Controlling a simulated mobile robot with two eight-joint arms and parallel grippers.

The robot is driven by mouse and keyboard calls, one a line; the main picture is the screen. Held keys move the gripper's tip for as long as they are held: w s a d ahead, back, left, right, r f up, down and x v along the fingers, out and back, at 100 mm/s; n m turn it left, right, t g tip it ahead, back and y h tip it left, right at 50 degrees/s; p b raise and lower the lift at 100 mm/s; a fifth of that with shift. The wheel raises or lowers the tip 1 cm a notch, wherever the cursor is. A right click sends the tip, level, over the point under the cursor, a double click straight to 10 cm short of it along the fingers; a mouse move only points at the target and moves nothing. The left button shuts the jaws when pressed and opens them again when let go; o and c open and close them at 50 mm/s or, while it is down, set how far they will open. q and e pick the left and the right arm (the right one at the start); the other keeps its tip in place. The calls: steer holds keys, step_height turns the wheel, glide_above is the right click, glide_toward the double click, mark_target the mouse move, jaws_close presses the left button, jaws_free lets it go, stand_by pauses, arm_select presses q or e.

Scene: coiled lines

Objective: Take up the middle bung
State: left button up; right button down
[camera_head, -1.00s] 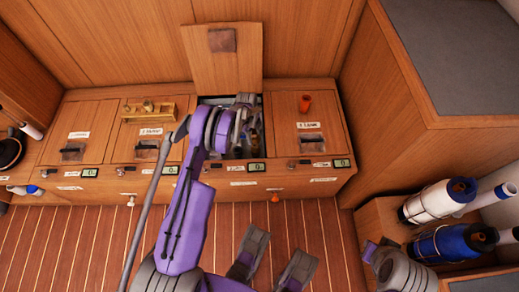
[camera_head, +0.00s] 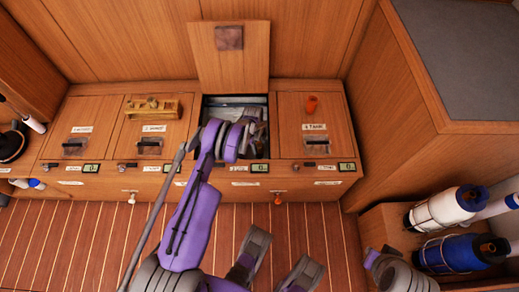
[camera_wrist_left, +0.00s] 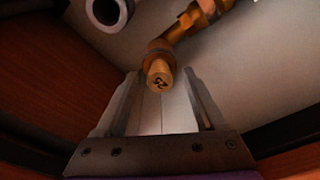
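In the left wrist view a brass bung (camera_wrist_left: 160,78) with a dark mark on its round end, too small to read surely, sits on a brass fitting (camera_wrist_left: 187,28). My left gripper (camera_wrist_left: 158,92) is open, one finger on either side below the bung's end; I cannot tell whether they touch it. In the head view my left arm reaches into the open locker (camera_head: 232,100), and my wrist hides the gripper and most of the inside. I cannot make out other bungs.
The locker's lid (camera_head: 228,66) stands raised behind it. A brass rack (camera_head: 152,108) is on a shut lid to the left. An orange cup-like piece (camera_head: 311,105) stands on the right lid. A grey pipe end (camera_wrist_left: 107,12) is near my left fingers.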

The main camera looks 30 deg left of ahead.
arm_select(q)
jaws_close()
steer(key=shift+r, duration=0.1)
stand_by(0.3)
step_height(320, 180, up, 18)
steer(key=p, duration=0.3)
stand_by(0.5)
